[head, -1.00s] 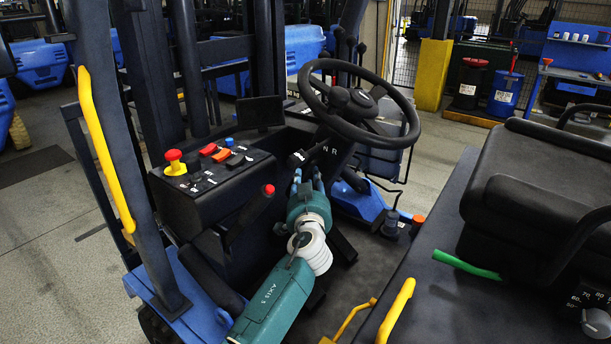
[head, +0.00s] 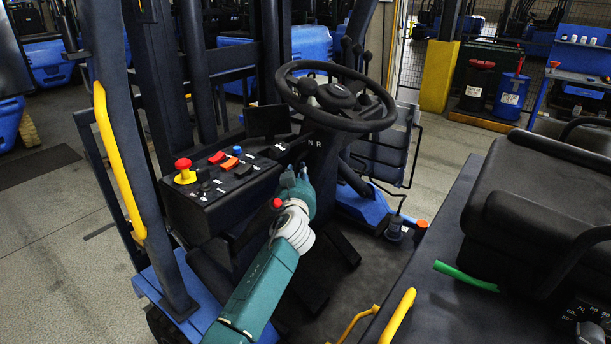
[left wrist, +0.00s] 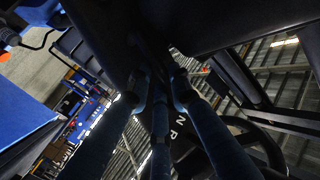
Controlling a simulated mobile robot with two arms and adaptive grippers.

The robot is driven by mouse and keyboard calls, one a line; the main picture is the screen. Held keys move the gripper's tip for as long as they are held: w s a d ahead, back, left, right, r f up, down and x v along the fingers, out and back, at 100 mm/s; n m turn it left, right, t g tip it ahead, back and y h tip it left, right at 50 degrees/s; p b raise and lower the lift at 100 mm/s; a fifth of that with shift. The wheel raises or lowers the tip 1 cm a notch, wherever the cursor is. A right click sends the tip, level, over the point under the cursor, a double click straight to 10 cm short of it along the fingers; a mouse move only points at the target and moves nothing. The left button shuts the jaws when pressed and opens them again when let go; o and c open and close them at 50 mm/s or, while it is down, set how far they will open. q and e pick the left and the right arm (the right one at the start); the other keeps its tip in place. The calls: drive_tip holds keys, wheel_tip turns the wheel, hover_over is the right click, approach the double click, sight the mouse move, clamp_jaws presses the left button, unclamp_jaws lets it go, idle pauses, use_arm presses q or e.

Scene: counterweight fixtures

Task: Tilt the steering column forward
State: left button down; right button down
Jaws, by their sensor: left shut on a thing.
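The black steering column (head: 325,158) rises from the truck floor at the middle of the head view, with the steering wheel (head: 341,122) on top. White letters N and R show on its side. My left gripper (head: 294,172), with blue fingers, is at the left side of the column, below the wheel. In the left wrist view the fingers (left wrist: 160,88) close on a dark part of the column, whose exact shape is hard to tell. The wheel rim (left wrist: 262,142) shows at lower right there. My right gripper is not in view.
A black console (head: 222,185) with coloured switches and a red stop button (head: 184,164) stands left of my arm. A red-knobbed lever (head: 277,203) is close to my wrist. The seat (head: 530,190) is at right, and a yellow grab handle (head: 118,150) is at left.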

use_arm(q)
drive_tip(key=c, duration=1.8)
unclamp_jaws()
drive_tip(key=shift+d+f, duration=0.15)
drive_tip(key=shift+f, duration=0.05)
drive_tip(key=shift+c, duration=0.2)
drive_tip(key=shift+s, duration=0.1)
drive_tip(key=s, duration=0.7)
drive_tip(key=shift+s+d+r, duration=0.15)
drive_tip(key=shift+r, duration=0.1)
clamp_jaws()
